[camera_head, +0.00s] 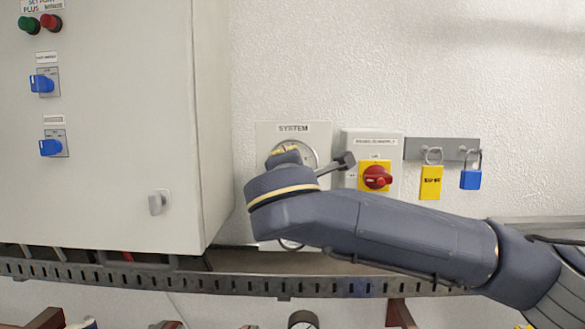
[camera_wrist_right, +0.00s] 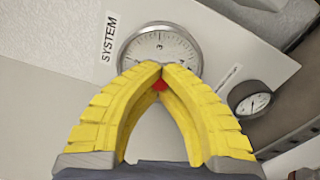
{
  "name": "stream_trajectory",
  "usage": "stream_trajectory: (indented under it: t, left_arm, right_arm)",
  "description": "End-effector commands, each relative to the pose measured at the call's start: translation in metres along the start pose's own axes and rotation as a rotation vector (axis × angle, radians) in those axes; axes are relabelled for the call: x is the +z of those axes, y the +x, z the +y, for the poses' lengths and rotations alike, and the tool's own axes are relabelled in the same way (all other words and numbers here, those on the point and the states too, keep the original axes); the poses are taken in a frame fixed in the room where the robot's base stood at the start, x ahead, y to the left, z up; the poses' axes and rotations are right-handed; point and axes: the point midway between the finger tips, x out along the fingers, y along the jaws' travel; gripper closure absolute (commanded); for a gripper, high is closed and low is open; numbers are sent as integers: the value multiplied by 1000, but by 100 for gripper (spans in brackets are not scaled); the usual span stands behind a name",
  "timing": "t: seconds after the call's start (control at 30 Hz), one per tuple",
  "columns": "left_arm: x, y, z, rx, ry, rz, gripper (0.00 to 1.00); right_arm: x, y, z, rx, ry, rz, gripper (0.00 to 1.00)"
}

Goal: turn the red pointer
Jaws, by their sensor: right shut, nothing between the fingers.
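A white panel labelled SYSTEM (camera_head: 262,140) carries a round gauge (camera_head: 311,153) on the wall. The gauge also shows in the right wrist view (camera_wrist_right: 160,44), with its dial facing me. My right gripper (camera_head: 287,150) is in front of the gauge, and its yellow fingertips (camera_wrist_right: 154,67) meet over the lower part of the dial. It is shut and empty. A small red part (camera_wrist_right: 159,85) shows just below the fingertips, between the fingers; most of it is hidden, so I cannot tell whether the fingers touch it. My left gripper is not in view.
A second, smaller gauge (camera_wrist_right: 252,100) sits beside it. A yellow box with a red rotary switch (camera_head: 376,178), a yellow tag (camera_head: 431,182) and a blue padlock (camera_head: 470,179) are to the right. A grey cabinet (camera_head: 120,130) stands left; a slotted rail (camera_head: 230,284) runs below.

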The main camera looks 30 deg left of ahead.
Motion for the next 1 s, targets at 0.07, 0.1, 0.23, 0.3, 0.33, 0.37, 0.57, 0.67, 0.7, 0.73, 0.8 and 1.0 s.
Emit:
stream_trajectory:
  t: [0.07, 0.1, 0.23, 0.3, 0.33, 0.37, 0.57, 0.67, 0.7, 0.73, 0.8, 1.0]
  left_arm:
    - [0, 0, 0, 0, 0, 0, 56]
    - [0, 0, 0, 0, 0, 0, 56]
    - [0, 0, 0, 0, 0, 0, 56]
    - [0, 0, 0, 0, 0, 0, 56]
    - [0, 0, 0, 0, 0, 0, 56]
    - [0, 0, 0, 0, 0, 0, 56]
    - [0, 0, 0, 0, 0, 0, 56]
    - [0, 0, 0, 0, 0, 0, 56]
    - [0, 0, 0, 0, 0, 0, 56]
    - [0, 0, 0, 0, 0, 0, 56]
    - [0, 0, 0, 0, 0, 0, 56]
    - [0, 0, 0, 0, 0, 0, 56]
  right_arm:
    - [0, 0, 0, 0, 7, 0, 100]
    - [0, 0, 0, 0, 9, 0, 100]
    - [0, 0, 0, 0, 11, 0, 100]
    - [0, 0, 0, 0, 10, 0, 100]
    - [0, 0, 0, 0, 10, 0, 100]
    - [0, 0, 0, 0, 10, 0, 100]
    - [0, 0, 0, 1, 10, 0, 89]
    - [0, 0, 0, 0, 10, 0, 78]
    - [0, 0, 0, 0, 10, 0, 73]
    - [0, 0, 0, 0, 10, 0, 70]
    - [0, 0, 0, 0, 10, 0, 62]
    - [0, 0, 0, 0, 10, 0, 61]
